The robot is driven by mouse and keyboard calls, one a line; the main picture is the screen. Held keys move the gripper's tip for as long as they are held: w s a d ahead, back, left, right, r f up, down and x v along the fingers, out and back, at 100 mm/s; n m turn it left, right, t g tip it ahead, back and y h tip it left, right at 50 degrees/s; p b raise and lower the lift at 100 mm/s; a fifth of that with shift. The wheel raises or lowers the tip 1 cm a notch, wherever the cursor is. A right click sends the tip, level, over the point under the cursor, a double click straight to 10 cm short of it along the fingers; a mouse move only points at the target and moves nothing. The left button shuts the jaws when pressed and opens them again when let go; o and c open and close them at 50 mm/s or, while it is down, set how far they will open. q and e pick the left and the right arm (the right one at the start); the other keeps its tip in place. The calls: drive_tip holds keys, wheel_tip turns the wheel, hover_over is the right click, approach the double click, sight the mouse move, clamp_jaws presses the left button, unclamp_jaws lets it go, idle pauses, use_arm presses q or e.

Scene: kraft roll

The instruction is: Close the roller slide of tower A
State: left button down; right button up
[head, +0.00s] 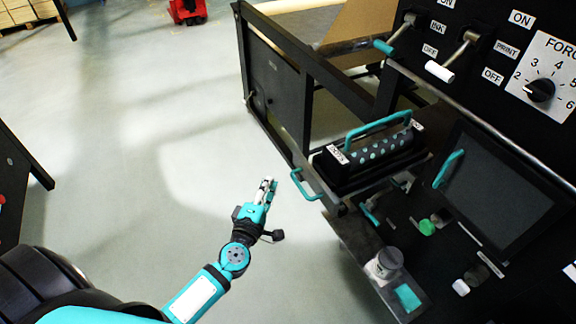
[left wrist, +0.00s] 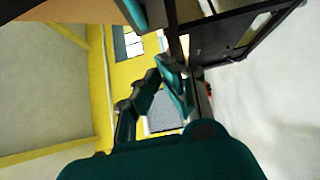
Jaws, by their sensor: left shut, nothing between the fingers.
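The roller slide (head: 345,188) sticks out from the front of the black machine in the head view. It carries a dark roller unit (head: 375,157) with teal spots and a teal carry handle (head: 378,127) on top. A teal pull handle (head: 304,184) is on its front end. My left gripper (head: 269,184) is shut and empty, a little left of the pull handle and apart from it. The left wrist view shows the dark teal fingers (left wrist: 162,78), with no handle between them. The tower's letter cannot be read. My right gripper is out of view.
Above the slide are two levers, one teal-tipped (head: 383,47) and one white-tipped (head: 440,71), and a FORCE dial (head: 541,90). Below it, a small shelf (head: 365,250) holds a grey pot (head: 387,262). The floor (head: 130,150) to the left is clear.

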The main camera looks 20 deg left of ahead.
use_arm(q)
drive_tip(key=w+d+p, duration=0.1)
drive_tip(key=w+d, duration=0.1)
drive_tip(key=w, duration=0.5)
drive_tip(key=shift+w, duration=0.25)
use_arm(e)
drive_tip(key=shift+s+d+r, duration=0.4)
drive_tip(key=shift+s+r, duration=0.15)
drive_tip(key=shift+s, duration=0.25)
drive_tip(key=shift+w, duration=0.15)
